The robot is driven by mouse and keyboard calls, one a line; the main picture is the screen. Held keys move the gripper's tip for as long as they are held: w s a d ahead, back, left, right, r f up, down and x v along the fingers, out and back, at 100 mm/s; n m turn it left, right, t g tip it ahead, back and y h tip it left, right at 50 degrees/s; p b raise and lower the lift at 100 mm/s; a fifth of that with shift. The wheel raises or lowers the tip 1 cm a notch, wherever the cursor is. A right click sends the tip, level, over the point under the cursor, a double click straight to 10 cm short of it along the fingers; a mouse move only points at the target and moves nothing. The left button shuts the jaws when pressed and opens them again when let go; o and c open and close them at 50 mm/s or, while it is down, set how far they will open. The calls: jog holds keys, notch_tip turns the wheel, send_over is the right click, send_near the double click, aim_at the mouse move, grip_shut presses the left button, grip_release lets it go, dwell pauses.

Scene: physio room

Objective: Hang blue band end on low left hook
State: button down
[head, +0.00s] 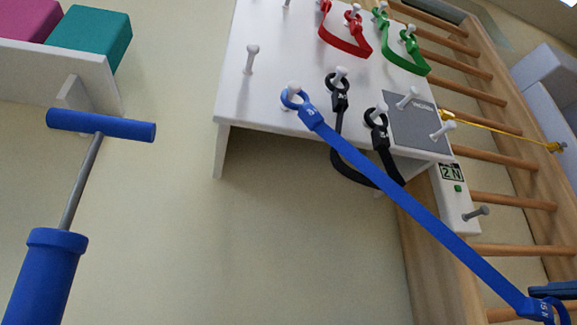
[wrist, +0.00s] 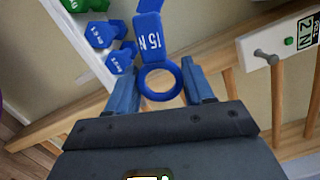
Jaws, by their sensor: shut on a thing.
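The blue band (head: 400,195) runs stretched from a white peg on the white board (head: 290,45) down to the lower right corner in the head view. Its upper ring is around that peg. The other end (wrist: 153,45), marked 15 N with a ring, sits between the blue fingers of my gripper (wrist: 158,78), shut on it. In the head view my gripper (head: 555,290) shows only in part at the corner. A grey hook (head: 475,213) on a white plate is bare; it also shows in the wrist view (wrist: 265,57), right of my gripper. Which hook is the low left one is unclear.
Black (head: 340,140), red (head: 345,35) and green (head: 405,50) bands hang on the board. Wooden wall bars (head: 500,160) stand at right, with a yellow band (head: 500,127). A blue T-handled cylinder (head: 45,270) stands at left. Blue dumbbells (wrist: 103,33) show in the wrist view.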

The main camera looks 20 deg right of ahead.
jog(key=d+f+m, duration=0.6)
jog(key=d+f, duration=0.5)
jog(key=shift+t+h, duration=0.3)
jog(key=shift+t, duration=0.1)
dwell(0.3)
jog(key=w+p, duration=0.1)
jog(key=w, duration=1.1)
jog(key=shift+w, duration=0.25)
dwell(0.7)
jog(key=shift+w+d+p, duration=0.1)
jog(key=shift+w+p, duration=0.3)
jog(key=shift+w, duration=1.95)
dwell(0.8)
jog(key=shift+a+r+p, duration=0.25)
jog(key=shift+a+p, duration=0.05)
jog(key=shift+p, duration=0.2)
dwell(0.4)
